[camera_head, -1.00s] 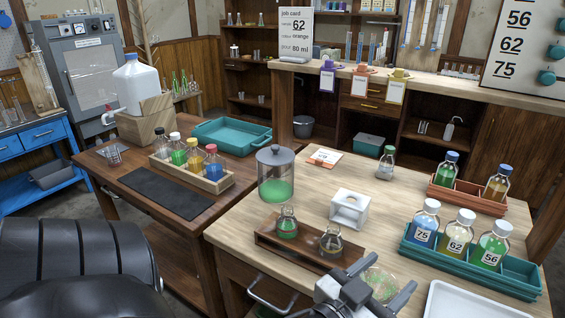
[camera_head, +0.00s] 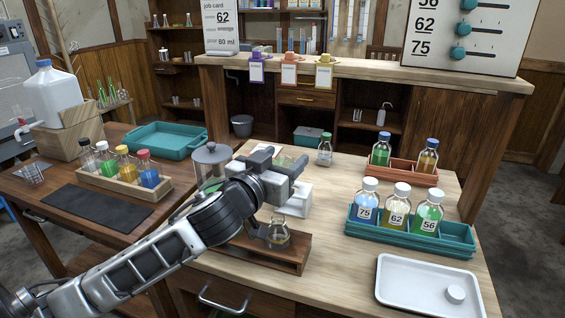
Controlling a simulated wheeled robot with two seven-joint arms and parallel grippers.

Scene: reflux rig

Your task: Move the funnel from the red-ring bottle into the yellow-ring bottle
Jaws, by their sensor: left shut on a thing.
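My left gripper (camera_head: 279,160) reaches in from the left over the middle of the light wooden table. It is shut on a clear, greenish glass piece (camera_head: 286,161), mostly hidden by the jaws; I cannot tell for sure that it is the funnel. A small flask with pale liquid (camera_head: 278,236) stands in the dark wooden rack (camera_head: 290,256) below the gripper; my arm hides the rack's left part. I cannot make out a red or yellow ring on any bottle. My right gripper is not in view.
A lidded jar (camera_head: 211,160) and a white stand (camera_head: 299,202) are close to the gripper, both partly hidden. A teal rack (camera_head: 460,240) holds bottles marked 75, 62 and 56. A white tray (camera_head: 415,290) with a white cap lies front right. A green-capped bottle (camera_head: 325,150) stands behind.

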